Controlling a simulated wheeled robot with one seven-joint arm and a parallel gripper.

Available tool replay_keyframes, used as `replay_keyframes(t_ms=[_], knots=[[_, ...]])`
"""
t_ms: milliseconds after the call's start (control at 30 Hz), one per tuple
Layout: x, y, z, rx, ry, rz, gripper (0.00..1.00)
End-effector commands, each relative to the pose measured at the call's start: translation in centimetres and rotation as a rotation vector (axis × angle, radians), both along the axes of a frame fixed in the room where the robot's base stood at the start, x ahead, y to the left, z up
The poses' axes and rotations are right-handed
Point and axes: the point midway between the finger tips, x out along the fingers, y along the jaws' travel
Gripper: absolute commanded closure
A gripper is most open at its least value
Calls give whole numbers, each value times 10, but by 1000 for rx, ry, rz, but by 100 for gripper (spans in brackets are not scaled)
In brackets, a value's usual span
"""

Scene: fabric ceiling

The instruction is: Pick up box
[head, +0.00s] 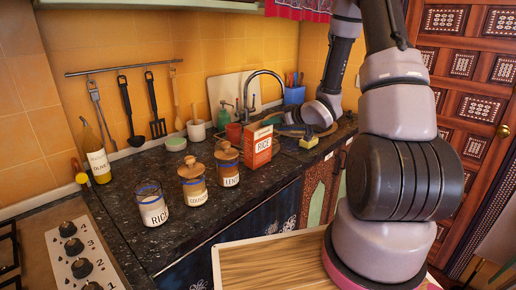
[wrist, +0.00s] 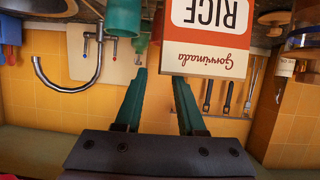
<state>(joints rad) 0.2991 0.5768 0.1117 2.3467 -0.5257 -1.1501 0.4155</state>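The box (head: 258,146) is a red and white RICE carton standing upright on the dark counter behind the jars. In the wrist view the box (wrist: 208,45) appears upside down, in the upper middle, mostly ahead of the right finger. My gripper (wrist: 160,76) is open, with two green fingers apart and nothing between them. The right fingertip overlaps the box's edge in the picture; I cannot tell whether they touch. In the head view my arm reaches over the counter to the right of the box, and the fingers are hard to make out.
Three labelled jars, one a rice jar (head: 152,205), stand in front and left of the box. A green cup (wrist: 122,18) shows beside the box in the wrist view. A faucet (head: 262,85) and a yellow sponge (head: 309,142) are close by. An olive oil bottle (head: 96,155) stands far left.

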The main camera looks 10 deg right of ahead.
Motion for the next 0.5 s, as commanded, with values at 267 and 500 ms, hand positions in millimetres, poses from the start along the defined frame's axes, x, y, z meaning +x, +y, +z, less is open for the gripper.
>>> replay_keyframes(t_ms=[267,500], knots=[[12,8,-6,0,0,-1,61],[12,7,-6,0,0,-1,100]])
